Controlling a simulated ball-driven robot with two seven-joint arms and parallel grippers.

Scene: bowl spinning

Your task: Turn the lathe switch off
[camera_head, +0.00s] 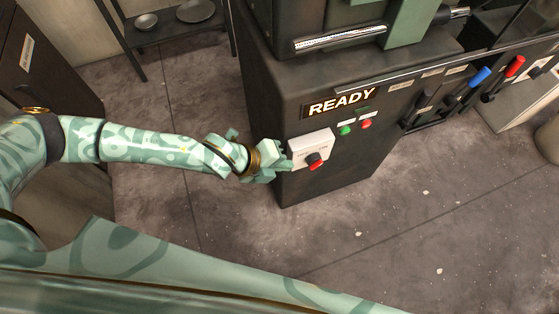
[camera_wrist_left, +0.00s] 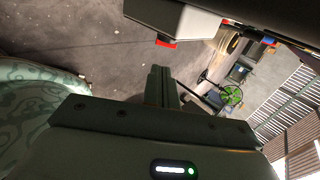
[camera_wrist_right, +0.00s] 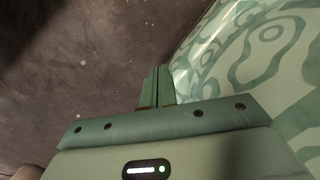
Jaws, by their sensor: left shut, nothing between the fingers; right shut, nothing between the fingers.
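The lathe (camera_head: 340,130) is a dark machine with a lit READY sign (camera_head: 341,102) on its front. Below the sign is a white switch box (camera_head: 311,145) with a red and black knob (camera_head: 316,161). My left gripper (camera_head: 286,166) is shut and empty, close to the left side of the box; I cannot tell whether it touches. In the left wrist view the white box (camera_wrist_left: 178,18) and its red knob (camera_wrist_left: 166,42) are above the shut fingers. My right gripper (camera_wrist_right: 156,88) is shut and empty over the floor, seen only in the right wrist view.
A green button (camera_head: 345,130) and a red button (camera_head: 366,124) sit right of the switch box. Levers with a blue handle (camera_head: 480,76) and a red handle (camera_head: 515,66) stand farther right. A shelf (camera_head: 180,30) with bowls is at the back left. The floor in front is clear.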

